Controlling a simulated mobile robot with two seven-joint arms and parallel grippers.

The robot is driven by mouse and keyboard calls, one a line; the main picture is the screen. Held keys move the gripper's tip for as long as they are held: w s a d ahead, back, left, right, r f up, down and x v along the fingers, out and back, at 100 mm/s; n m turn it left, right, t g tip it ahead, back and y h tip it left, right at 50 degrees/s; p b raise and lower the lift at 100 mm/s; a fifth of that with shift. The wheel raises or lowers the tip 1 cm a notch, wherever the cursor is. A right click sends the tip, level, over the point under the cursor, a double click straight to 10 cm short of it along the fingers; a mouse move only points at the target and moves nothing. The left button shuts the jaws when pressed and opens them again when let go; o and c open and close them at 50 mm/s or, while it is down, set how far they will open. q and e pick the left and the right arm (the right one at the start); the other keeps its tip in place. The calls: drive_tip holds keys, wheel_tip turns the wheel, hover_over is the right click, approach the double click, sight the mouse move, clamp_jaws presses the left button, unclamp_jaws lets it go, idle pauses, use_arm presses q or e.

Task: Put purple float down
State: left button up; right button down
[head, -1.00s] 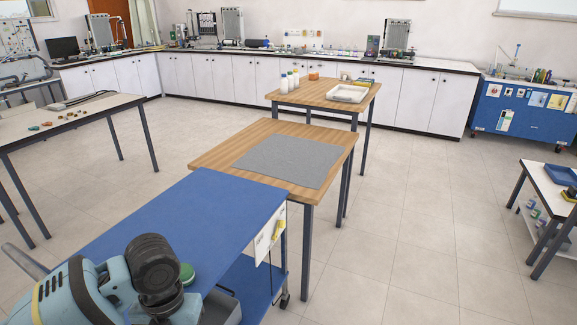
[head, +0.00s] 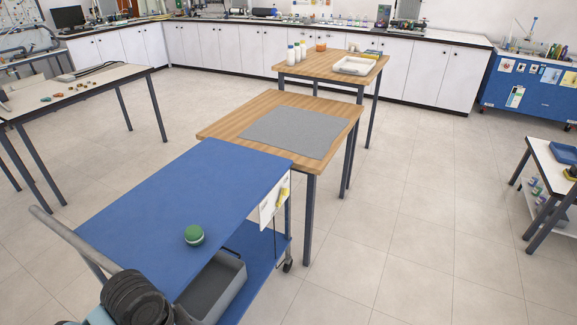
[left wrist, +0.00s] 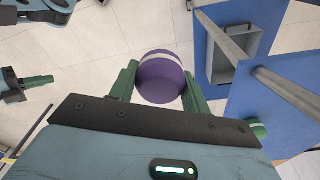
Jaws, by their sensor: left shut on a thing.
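The purple float (left wrist: 162,80), a rounded body with a pale band, is between the green fingers of my left gripper (left wrist: 160,72) in the left wrist view. The gripper is shut on it, and floor tiles show behind it, beside the blue cart. The float and left fingertips are not in the head view, where only part of my arm shows at the bottom left. What looks like my right gripper (left wrist: 32,84) is at the left of the left wrist view; its opening is unclear.
A blue cart (head: 185,195) carries a green float-like piece (head: 194,235) near its edge; a grey bin (head: 218,285) is below. Beyond it stands a wooden table (head: 225,125) with a bare grey mat (head: 295,132). Most of the cart top is clear.

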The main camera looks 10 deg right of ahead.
use_arm(q)
drive_tip(key=s+a+f+n+y, duration=0.1)
drive_tip(key=s+a+n, duration=0.3)
drive_tip(key=n, duration=0.8)
drive_tip(key=shift+s+a+f+n+t+p, duration=0.25)
drive_tip(key=shift+a+n+t+p, duration=0.15)
drive_tip(key=shift+a, duration=0.7)
drive_tip(key=shift+w, duration=0.1)
